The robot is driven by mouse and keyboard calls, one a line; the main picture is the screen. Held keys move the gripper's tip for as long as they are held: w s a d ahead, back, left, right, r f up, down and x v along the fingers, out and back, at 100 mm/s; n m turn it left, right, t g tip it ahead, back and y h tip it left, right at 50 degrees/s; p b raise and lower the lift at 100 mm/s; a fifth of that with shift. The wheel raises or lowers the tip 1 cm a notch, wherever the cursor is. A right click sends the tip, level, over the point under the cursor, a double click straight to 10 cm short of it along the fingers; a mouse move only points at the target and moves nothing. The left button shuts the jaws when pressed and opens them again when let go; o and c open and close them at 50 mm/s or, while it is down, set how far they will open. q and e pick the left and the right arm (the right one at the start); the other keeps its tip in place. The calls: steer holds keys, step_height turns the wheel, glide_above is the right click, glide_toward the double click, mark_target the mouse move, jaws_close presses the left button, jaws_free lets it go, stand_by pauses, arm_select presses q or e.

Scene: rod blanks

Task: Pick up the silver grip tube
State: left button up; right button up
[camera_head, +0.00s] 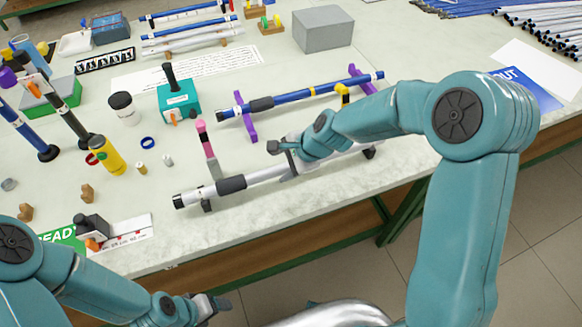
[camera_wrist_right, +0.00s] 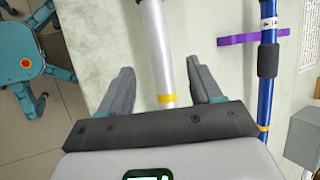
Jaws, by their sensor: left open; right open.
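The silver grip tube (camera_head: 267,174) lies near the table's front edge, with a dark grip sleeve and a black end cap at its left end. Small dark supports show beneath it. In the right wrist view the silver tube (camera_wrist_right: 157,50) runs between the fingers and carries a yellow band. My right gripper (camera_head: 287,158) is open over the middle of the tube; in the wrist view its fingers (camera_wrist_right: 160,70) stand apart on either side, with gaps to the tube. My right arm hides part of the tube's right half. My left gripper (camera_head: 212,305) is open and empty, off the table's front edge.
A blue tube (camera_head: 290,96) rests on purple stands (camera_head: 245,116) just behind the silver one. A pink-topped post (camera_head: 205,140) stands close behind its left part. A teal box (camera_head: 179,102), yellow bottle (camera_head: 108,156) and grey block (camera_head: 323,29) are farther off.

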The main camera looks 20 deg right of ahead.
mark_target(274, 171)
steer(key=x, duration=0.4)
steer(key=b+x, duration=0.1)
steer(key=x, duration=0.1)
steer(key=shift+w+d+f, duration=0.15)
steer(key=shift+f, duration=0.25)
steer(key=shift+r, duration=0.1)
steer(key=c, duration=1.2)
